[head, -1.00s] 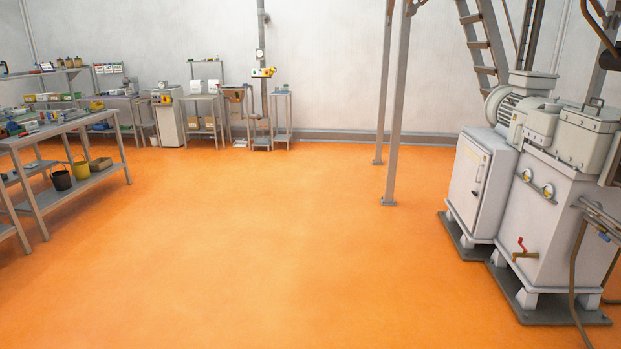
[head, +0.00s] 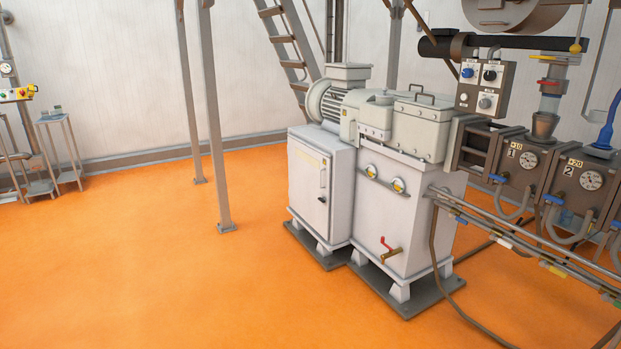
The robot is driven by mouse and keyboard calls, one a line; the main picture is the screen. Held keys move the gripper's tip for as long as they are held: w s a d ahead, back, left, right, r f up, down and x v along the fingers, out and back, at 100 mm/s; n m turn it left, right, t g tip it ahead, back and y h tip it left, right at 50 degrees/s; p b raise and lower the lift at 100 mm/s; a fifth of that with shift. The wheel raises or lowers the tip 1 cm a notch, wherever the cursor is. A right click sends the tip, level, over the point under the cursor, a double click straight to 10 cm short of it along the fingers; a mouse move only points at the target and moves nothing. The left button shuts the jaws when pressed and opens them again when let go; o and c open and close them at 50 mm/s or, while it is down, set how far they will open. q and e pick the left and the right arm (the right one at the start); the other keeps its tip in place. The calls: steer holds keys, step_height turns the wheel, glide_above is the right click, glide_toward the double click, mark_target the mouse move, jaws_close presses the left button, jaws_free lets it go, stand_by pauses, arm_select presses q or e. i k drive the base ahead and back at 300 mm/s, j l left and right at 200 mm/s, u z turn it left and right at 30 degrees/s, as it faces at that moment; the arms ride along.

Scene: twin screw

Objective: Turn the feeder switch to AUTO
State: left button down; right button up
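A grey control box (head: 486,85) with several knobs and small labels hangs at the upper right, above the machine's barrel section. Neither of my grippers shows in the head view.
A white gearbox and motor unit (head: 405,215) stands right of centre on dark feet. Barrel blocks with gauges (head: 529,160) and pipes (head: 530,245) run to the right. A grey post (head: 217,130) stands left of it. The orange floor (head: 130,270) is clear at front left.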

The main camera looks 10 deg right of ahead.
mark_target(491, 76)
steer(key=i+l+z, duration=0.15)
steer(key=i+z, duration=0.65)
steer(key=i, duration=0.15)
steer(key=i+j+z, duration=0.1)
steer(key=i+z, duration=0.25)
steer(key=i, duration=0.1)
